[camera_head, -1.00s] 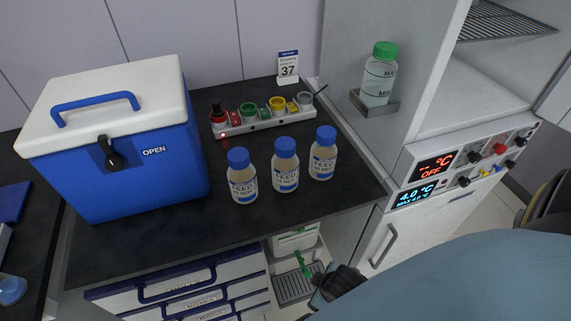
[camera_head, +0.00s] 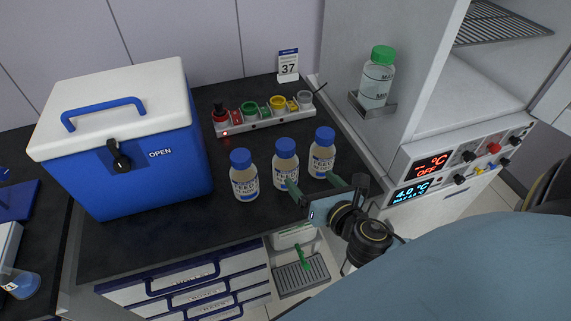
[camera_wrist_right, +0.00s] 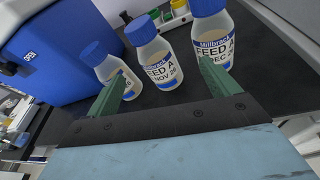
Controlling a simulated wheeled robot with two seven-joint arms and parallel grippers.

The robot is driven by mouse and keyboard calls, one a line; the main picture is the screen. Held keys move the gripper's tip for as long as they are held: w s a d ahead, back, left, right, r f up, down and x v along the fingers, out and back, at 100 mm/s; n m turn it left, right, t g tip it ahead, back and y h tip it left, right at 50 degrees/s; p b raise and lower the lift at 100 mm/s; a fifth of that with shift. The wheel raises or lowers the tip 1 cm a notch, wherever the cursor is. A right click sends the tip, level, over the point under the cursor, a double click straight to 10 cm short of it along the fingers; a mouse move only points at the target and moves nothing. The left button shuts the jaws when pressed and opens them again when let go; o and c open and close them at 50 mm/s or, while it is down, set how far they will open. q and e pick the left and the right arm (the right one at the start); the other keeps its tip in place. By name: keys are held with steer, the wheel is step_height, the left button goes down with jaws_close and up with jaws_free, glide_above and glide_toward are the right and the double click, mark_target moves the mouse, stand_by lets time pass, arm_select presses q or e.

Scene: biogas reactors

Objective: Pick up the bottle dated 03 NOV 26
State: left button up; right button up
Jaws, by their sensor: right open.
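Three blue-capped bottles with cream contents stand in a row on the dark bench: a left bottle (camera_head: 244,178), a middle bottle (camera_head: 285,164) and a right bottle (camera_head: 322,153). In the wrist view the middle bottle (camera_wrist_right: 157,62) reads FEED A and NOV 26; its day is not clear. The right bottle (camera_wrist_right: 212,38) reads FEED A and what looks like DEC 26. The left bottle (camera_wrist_right: 112,72) has an unreadable label. My right gripper (camera_head: 311,181) is open and empty, its green fingers in front of the middle and right bottles. My left gripper is not in view.
A blue cooler box (camera_head: 130,160) with a white lid stands left of the bottles. A strip with coloured knobs (camera_head: 262,117) lies behind them. A white cabinet (camera_head: 400,150) with a green-capped bottle (camera_head: 377,78) on its side bounds the right. Drawers (camera_head: 185,285) are below.

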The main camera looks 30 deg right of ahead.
mark_target(291, 165)
steer(key=w+n, duration=0.1)
steer(key=w, duration=0.1)
steer(key=w+f+n, duration=0.1)
steer(key=w, duration=0.2)
steer(key=w+n+y, duration=0.1)
steer(key=w, duration=0.1)
steer(key=shift+w+a+f+t, duration=0.2)
steer(key=shift+w+f+t, duration=0.05)
steer(key=shift+w+t, duration=0.1)
steer(key=shift+w+d+f, duration=0.1)
steer(key=shift+w+f, duration=0.25)
steer(key=shift+w, duration=0.6)
steer(key=shift+w+f, duration=0.3)
steer(key=shift+w, duration=0.6)
steer(key=shift+w+d+f, duration=0.1)
steer(key=shift+w+f, duration=0.25)
steer(key=shift+w, duration=0.6)
